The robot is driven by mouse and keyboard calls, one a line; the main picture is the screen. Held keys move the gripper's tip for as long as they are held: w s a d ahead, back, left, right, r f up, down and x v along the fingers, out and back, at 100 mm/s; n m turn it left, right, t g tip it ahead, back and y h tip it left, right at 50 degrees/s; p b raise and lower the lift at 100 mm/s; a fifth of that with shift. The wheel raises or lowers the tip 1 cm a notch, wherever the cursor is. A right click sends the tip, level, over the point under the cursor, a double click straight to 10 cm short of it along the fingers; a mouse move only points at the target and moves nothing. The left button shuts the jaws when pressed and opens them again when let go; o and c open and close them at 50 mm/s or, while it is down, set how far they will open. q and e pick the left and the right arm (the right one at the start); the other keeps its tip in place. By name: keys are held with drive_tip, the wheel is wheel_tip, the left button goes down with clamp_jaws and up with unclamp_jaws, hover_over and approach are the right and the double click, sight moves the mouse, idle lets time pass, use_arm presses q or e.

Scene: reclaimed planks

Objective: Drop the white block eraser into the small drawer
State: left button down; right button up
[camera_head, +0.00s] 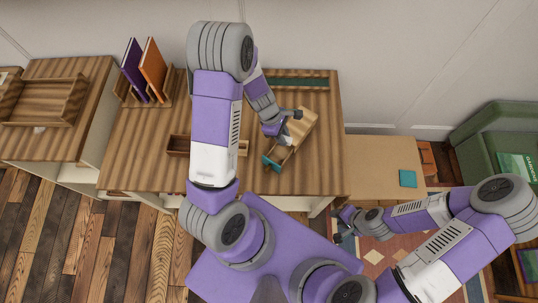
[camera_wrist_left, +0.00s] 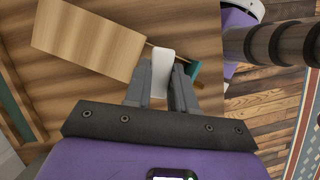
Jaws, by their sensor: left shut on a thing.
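The white block eraser (camera_wrist_left: 161,68) stands between the fingertips of my left gripper (camera_wrist_left: 161,80), which is shut on it. In the head view my left gripper (camera_head: 286,128) is over the small wooden drawer unit (camera_head: 302,127) on the desk. The small drawer with a teal front (camera_head: 271,163) is pulled out; the teal front also shows in the left wrist view (camera_wrist_left: 194,70), just right of the eraser. The eraser appears over the open drawer; its height above it is hard to tell. My right gripper (camera_head: 344,228) is away from the desk at lower right, its jaws unclear.
The striped wooden desk (camera_head: 130,160) has a brown tray (camera_head: 179,145), partly behind my left arm, and a rack with purple and orange books (camera_head: 152,68). A long green-lined tray (camera_head: 299,82) lies at the back. A lower table (camera_head: 370,165) stands right.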

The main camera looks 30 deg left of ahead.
use_arm(q)
drive_tip(key=f+n+b, duration=0.1)
drive_tip(key=f, duration=0.1)
drive_tip(key=s+a+f+n+b, duration=0.1)
drive_tip(key=f+b, duration=0.1)
drive_tip(key=a+f+n+t+b, duration=0.1)
drive_tip(key=f+b, duration=0.1)
drive_tip(key=shift+s+a+f+y, duration=0.15)
drive_tip(key=shift+s+a+y, duration=0.05)
drive_tip(key=shift+s+y, duration=0.1)
idle(0.4)
drive_tip(key=c, duration=0.9)
unclamp_jaws()
drive_tip(key=shift+o, duration=0.2)
drive_tip(key=p+v, duration=0.3)
drive_tip(key=v, duration=0.4)
drive_tip(key=shift+a+r, duration=0.15)
drive_tip(key=shift+r, duration=0.15)
